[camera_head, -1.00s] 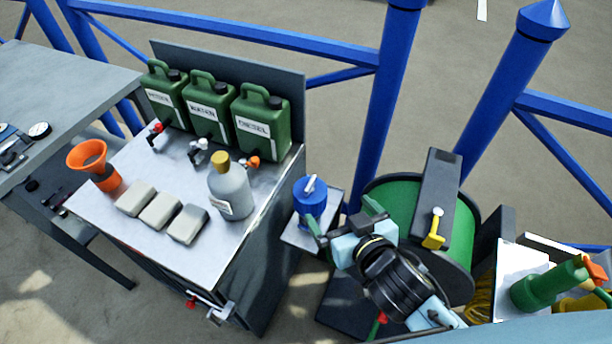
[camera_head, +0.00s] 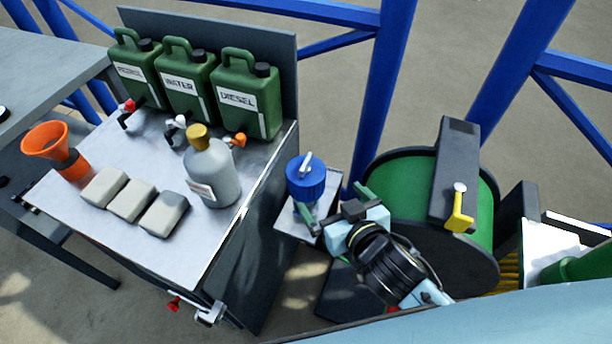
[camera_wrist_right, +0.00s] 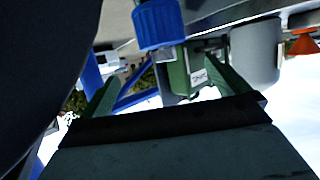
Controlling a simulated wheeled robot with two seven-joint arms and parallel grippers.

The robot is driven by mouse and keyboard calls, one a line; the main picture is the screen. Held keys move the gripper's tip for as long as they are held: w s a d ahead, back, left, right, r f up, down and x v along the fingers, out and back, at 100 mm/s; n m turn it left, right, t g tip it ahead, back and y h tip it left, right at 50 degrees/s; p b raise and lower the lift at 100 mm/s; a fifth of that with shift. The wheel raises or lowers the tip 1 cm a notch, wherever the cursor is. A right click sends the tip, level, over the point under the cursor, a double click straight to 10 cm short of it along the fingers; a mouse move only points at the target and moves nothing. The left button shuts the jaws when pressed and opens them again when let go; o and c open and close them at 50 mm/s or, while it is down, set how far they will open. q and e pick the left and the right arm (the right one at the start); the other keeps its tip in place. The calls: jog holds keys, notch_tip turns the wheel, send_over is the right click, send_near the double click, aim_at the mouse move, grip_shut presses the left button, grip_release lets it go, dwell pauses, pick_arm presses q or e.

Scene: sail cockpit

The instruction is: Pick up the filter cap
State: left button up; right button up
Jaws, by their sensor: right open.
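The blue filter cap (camera_head: 306,180), with a pale handle on top, sits on a small grey stand (camera_head: 290,222) right of the worktop. In the right wrist view the blue cap (camera_wrist_right: 159,24) shows at the top edge, partly cut off. My right gripper (camera_head: 333,200) is just below and right of the cap in the head view, with its green fingers apart. In the right wrist view the gripper (camera_wrist_right: 162,85) is open with no object held between its fingers. Whether a finger touches the stand or cap is not clear. My left gripper is not in view.
A grey bottle (camera_head: 212,175) stands on the worktop (camera_head: 105,222), left of the cap. Green cans (camera_head: 247,95), an orange funnel (camera_head: 57,150) and pale blocks (camera_head: 131,200) are there too. A green reel (camera_head: 405,180) with a yellow-handled arm stands close right of my gripper.

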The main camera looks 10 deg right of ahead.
aim_at(308, 173)
jog(key=b+x, duration=0.1)
jog(key=x, duration=0.6)
jog(key=shift+w+f, duration=0.1)
jog(key=shift+w+a+f+b, duration=0.15)
jog(key=shift+w+a+b, duration=0.05)
jog(key=shift+w+b, duration=0.2)
jog(key=shift+w+f, duration=0.1)
jog(key=shift+w, duration=0.2)
jog(key=b+x, duration=0.1)
jog(key=x, duration=0.2)
jog(key=shift+w+a, duration=0.15)
jog(key=shift+a, duration=0.05)
jog(key=shift+w+a+f, duration=0.15)
jog(key=shift+w+f, duration=0.15)
jog(key=shift+w, duration=0.3)
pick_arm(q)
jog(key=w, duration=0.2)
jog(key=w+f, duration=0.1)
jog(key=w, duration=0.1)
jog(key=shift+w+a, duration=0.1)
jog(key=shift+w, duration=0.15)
pick_arm(e)
jog(key=c, duration=1)
